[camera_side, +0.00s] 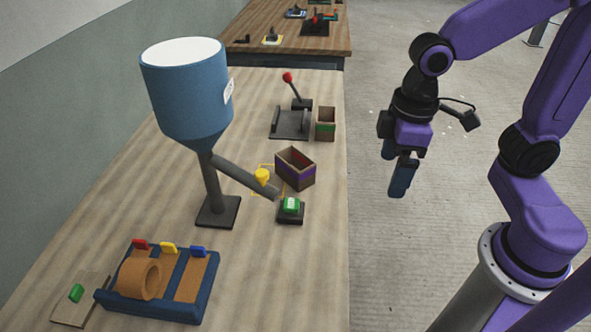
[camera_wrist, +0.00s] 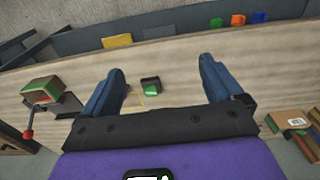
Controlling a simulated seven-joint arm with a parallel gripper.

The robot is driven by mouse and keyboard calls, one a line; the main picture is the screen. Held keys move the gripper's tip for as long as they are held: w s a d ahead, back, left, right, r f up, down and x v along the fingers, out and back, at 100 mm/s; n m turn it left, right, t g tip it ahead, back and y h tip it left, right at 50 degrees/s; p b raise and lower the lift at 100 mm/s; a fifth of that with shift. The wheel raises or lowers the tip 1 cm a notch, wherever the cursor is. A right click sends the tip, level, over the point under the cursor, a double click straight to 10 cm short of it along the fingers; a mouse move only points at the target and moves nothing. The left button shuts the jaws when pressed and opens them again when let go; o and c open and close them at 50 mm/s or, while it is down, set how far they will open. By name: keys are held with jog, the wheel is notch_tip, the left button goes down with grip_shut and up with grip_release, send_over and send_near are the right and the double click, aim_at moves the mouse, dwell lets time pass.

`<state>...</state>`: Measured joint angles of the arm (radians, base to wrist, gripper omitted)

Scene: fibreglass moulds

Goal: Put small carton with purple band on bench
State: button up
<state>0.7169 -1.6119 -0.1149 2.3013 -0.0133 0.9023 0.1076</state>
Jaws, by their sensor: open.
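The small carton with the purple band (camera_side: 304,178) is brown and open-topped. It stands upright on the wooden bench (camera_side: 270,260), beside the end of the hopper's spout. I cannot make it out in the wrist view. A second carton with a green band (camera_side: 326,126) stands farther back near the bench's right edge. My gripper (camera_side: 398,172) hangs right of the bench edge, over the floor in the side view, fingers down and apart from the cartons. In the wrist view my gripper (camera_wrist: 162,66) shows two spread blue fingers with nothing held.
A blue hopper (camera_side: 187,90) with a slanted spout stands left of the carton. A green button (camera_side: 291,205) sits in front of it and a red-knobbed lever (camera_side: 293,90) behind. A blue tray (camera_side: 160,285) is at the front. Bare bench lies between tray and button.

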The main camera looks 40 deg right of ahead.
jog(key=w+f+m+t, duration=0.1)
jog(key=w+f+m, duration=0.2)
jog(key=w+m, duration=1.4)
jog(key=w+f+n, duration=0.2)
jog(key=w+f, duration=0.1)
jog(key=f, duration=0.2)
jog(key=w+f+n, duration=0.3)
jog(key=w+f, duration=0.1)
jog(key=f, duration=0.2)
jog(key=w+f+n, duration=0.2)
jog(key=w+f, duration=0.1)
jog(key=f, duration=0.2)
jog(key=shift+w+a+f+n, duration=0.1)
jog(key=shift+w+f+n, duration=0.1)
jog(key=shift+f+n, duration=0.2)
jog(key=shift+f, duration=0.1)
jog(key=c, duration=1.1)
jog(key=shift+r, duration=0.2)
